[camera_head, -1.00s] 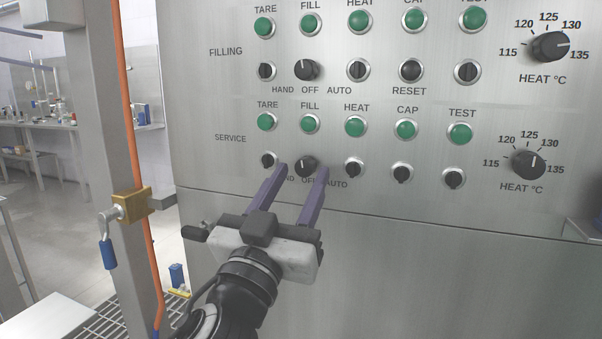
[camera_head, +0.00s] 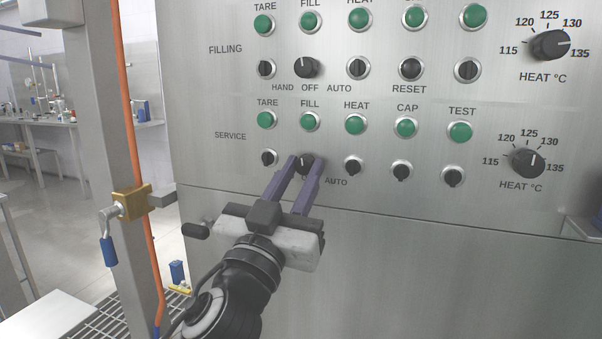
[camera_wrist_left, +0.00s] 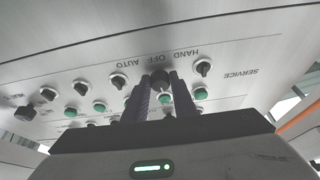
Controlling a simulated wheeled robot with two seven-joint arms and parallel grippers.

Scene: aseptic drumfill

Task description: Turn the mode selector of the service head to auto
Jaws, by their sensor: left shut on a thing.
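The mode selector (camera_head: 305,163) of the service head is a black knob in the SERVICE row, under the FILL button, with HAND, OFF and AUTO printed below it. Its white mark points up, near OFF. My left gripper (camera_head: 304,165) is shut on this knob, one purple finger on each side. The fingers hide the HAND and OFF labels in the head view. In the left wrist view the selector (camera_wrist_left: 160,77) shows upside down between the fingertips (camera_wrist_left: 158,86). My right gripper is not in view.
The FILLING row has a similar selector (camera_head: 306,67) above. Small black switches (camera_head: 353,166) and green buttons (camera_head: 355,124) sit close by. A HEAT dial (camera_head: 529,163) is at the right. A brass valve (camera_head: 131,204) on an orange pipe stands left. The panel below the rows is bare.

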